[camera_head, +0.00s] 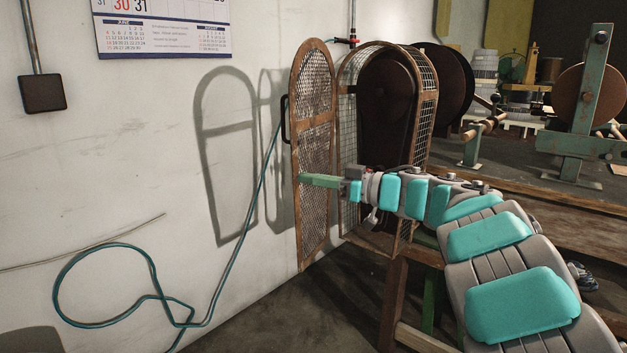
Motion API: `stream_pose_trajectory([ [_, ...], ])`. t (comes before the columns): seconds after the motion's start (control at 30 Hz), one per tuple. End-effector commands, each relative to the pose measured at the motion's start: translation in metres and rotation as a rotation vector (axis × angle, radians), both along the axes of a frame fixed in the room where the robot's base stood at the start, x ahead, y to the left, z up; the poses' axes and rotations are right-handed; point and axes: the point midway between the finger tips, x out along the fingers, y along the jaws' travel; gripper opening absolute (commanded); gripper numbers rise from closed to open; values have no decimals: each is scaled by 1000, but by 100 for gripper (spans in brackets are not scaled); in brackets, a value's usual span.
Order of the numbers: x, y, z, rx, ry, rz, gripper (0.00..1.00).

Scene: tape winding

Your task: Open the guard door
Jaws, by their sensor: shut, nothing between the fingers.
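The guard door (313,110) is a tall, arch-topped mesh panel in a rusty brown frame. It stands swung out from the mesh guard housing (428,105), with a gap between them, on the side toward the wall. A dark handle (286,118) sits on its left edge. Inside the housing a large dark wheel (385,88) shows. My gripper (303,180) has green fingers, shut and empty, pointing left across the lower half of the door. I cannot tell whether the fingers touch the mesh.
The white wall (130,170) is close on the left, with a calendar (165,28) and a teal hose (150,290) looping down it. A wooden frame (395,300) stands below my arm. Winding machines (585,100) stand at the right.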

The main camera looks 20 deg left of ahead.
Motion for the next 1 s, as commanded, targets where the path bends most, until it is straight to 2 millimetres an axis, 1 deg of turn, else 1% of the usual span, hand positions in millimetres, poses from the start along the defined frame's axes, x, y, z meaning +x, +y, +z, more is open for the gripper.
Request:
stream_pose_trajectory([
  [0.13,-1,7,2,0,-1,-18,0],
  [0.37,-3,35,5,1,-2,-136,0],
  [0.83,10,91,1,2,-3,-398,0],
  [1.0,16,101,0,2,0,-461,0],
])
